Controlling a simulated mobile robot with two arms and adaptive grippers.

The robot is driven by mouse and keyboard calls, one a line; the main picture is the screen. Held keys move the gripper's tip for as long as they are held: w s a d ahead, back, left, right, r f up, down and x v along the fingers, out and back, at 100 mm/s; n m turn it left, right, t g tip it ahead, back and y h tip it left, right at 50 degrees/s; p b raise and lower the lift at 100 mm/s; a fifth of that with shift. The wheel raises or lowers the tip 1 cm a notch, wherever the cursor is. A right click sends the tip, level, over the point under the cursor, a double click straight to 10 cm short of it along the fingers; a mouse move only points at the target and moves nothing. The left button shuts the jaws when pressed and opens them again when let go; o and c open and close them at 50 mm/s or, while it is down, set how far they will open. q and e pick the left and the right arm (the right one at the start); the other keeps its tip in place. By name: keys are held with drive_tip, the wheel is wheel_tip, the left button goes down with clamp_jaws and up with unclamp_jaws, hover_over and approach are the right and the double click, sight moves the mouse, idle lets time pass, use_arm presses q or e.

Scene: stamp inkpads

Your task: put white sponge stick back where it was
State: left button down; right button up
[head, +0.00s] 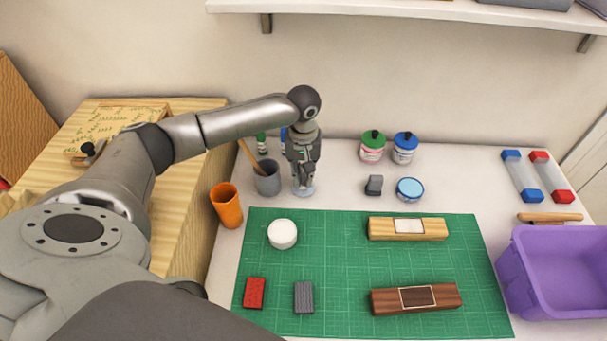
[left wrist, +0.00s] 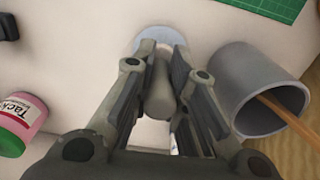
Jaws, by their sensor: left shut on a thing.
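My left gripper (head: 303,182) points down at the back of the table, just right of the grey cup. In the left wrist view, its fingers (left wrist: 160,85) are shut on a pale greyish stick (left wrist: 161,95), which I take to be the white sponge stick. A small pale blue round thing (left wrist: 152,38) shows below the stick; it also shows in the head view (head: 304,191). The fingers hide most of the stick in the head view. I cannot tell whether its lower end touches the pale blue thing. My right gripper is not in view.
The grey cup (head: 267,181) with a wooden stick stands close beside the gripper. An orange cup (head: 227,206) is at its front left. A round white object (head: 282,233) and stamps lie on the green mat (head: 345,255). A purple bin (head: 505,284) is at the right.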

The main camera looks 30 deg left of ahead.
use_arm(q)
drive_tip(key=shift+f, duration=0.4)
drive_tip(key=c, duration=1.4)
unclamp_jaws()
drive_tip(key=shift+f, duration=0.1)
drive_tip(key=shift+c, duration=0.2)
wheel_tip(320, 180, up, 12)
drive_tip(key=shift+r, duration=0.15)
